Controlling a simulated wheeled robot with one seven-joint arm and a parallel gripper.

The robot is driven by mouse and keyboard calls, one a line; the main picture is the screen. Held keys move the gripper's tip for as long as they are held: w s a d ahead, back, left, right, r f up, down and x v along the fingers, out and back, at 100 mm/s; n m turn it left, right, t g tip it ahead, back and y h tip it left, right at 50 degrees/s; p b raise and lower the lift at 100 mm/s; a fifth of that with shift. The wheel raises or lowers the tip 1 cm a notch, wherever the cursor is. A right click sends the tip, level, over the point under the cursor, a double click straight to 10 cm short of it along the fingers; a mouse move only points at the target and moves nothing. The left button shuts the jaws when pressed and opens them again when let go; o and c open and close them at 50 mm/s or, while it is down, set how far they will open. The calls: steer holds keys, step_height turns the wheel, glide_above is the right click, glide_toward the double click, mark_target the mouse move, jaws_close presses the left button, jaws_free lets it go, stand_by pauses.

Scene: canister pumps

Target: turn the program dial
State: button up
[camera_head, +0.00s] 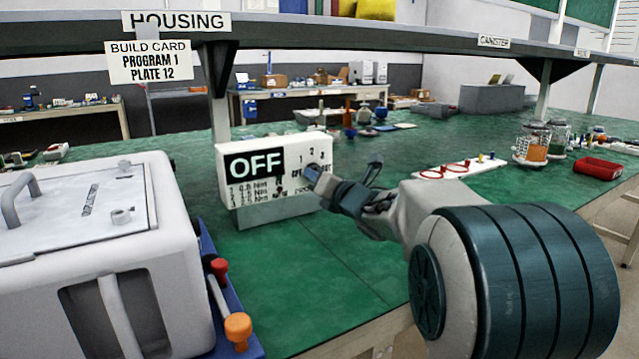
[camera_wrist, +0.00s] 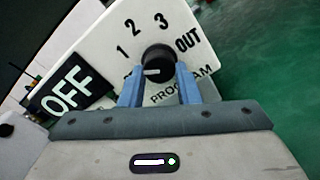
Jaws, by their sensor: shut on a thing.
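The program dial (camera_wrist: 158,54) is a black round knob on the white face of a control box (camera_head: 235,190). Labels 1, 2, 3 and OUT run around it, with PROGRAM printed below. Its white mark lies at the lower left of the knob, towards the left finger, which partly covers the lettering there. The box's black display (camera_wrist: 72,96) reads OFF; it also shows in the head view (camera_head: 254,163). My gripper (camera_wrist: 158,76) has its two blue fingers on either side of the dial, shut on it. In the head view my gripper (camera_head: 313,174) hides most of the dial.
A build card (camera_head: 150,62) reads PROGRAM 1, PLATE 12. A white housing (camera_head: 180,235) with a lid and handle stands at left, beside red and orange knobs. A white board with red rings (camera_head: 458,168), canisters (camera_head: 532,143) and a red tray (camera_head: 598,168) are at right. Green bench before the box is clear.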

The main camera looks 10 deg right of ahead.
steer(key=shift+d+r+m+p, duration=0.15)
steer(key=shift+m+p, duration=2.85)
steer(key=shift+m, duration=4.4)
steer(key=shift+a+r+m+p, duration=0.2)
steer(key=shift+m+p, duration=2.75)
steer(key=shift+m, duration=4.45)
steer(key=o, duration=1)
steer(key=shift+c, duration=0.2)
steer(key=shift+r, duration=0.1)
